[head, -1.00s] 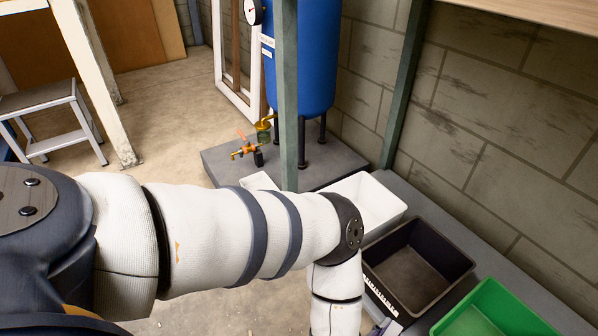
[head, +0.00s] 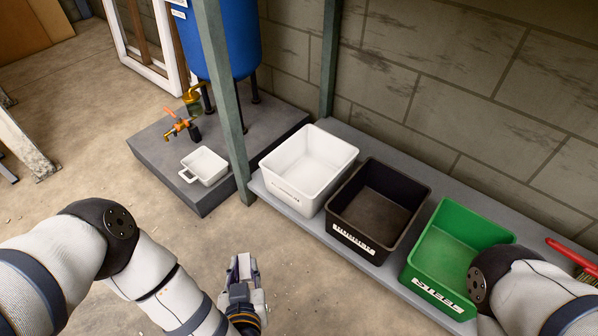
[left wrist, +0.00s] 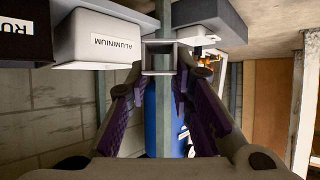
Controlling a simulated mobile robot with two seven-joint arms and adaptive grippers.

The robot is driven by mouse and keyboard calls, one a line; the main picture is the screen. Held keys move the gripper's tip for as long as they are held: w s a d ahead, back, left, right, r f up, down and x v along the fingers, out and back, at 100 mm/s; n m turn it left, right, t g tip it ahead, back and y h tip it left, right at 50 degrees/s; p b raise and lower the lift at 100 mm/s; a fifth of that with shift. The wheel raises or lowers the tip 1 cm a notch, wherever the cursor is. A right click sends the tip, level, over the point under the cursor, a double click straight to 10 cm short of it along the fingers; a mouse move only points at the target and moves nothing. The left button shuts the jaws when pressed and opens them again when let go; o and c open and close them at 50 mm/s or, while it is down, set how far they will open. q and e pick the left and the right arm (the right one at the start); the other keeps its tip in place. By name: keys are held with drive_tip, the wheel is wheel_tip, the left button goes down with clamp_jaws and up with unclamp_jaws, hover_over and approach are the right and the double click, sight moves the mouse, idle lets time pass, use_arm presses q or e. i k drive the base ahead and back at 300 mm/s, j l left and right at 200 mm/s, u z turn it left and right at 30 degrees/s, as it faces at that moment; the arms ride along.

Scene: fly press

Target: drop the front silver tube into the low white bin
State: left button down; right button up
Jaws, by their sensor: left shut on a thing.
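My left gripper (head: 243,268) is shut on a silver tube (left wrist: 160,45), a short square hollow piece held between the fingertips in the left wrist view. In the head view the gripper is in front of the shelf, over the floor, apart from the bins. The white bin (head: 290,190) stands at the left end of the low shelf; it also shows in the left wrist view (left wrist: 92,42), upside down, labelled ALUMINIUM. Its visible inside looks empty. My right gripper is out of view; only part of that arm shows at lower right.
Right of the white bin stand a black bin (head: 365,238) and a green bin (head: 428,270). A green post (head: 228,120) rises at the shelf's left. A small white tub (head: 208,166) sits on the grey plinth (head: 195,195) below the blue tank (head: 232,40). Red-handled brush (head: 568,250) lies far right.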

sight(301, 179)
drive_tip(key=i+j+z, duration=0.15)
drive_tip(key=i+z, duration=0.15)
drive_tip(key=i, duration=0.2)
drive_tip(key=i+j+z, duration=0.3)
drive_tip(key=i, duration=0.15)
